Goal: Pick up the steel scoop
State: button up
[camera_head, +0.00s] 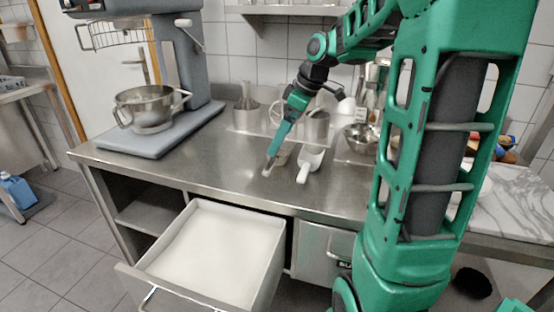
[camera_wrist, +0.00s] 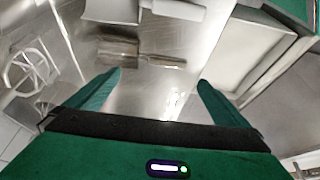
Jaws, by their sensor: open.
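The steel scoop (camera_wrist: 118,50) lies on the steel worktop, its bowl toward the left and its handle toward the right in the wrist view. In the head view the scoop (camera_head: 283,154) is partly hidden behind my gripper (camera_head: 271,158). My gripper also shows in the wrist view (camera_wrist: 159,78), with its two fingers spread wide and nothing between them. The scoop is just beyond the fingertips there, apart from them as far as I can tell.
A white scoop (camera_head: 312,160) lies just right of the steel one. Steel containers (camera_head: 316,126) and a bowl (camera_head: 360,138) stand behind. A stand mixer (camera_head: 150,110) is at the left. An open white drawer (camera_head: 215,250) juts out below the front edge.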

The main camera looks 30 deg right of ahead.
aim_at(269, 161)
jog(key=shift+x, duration=4.95)
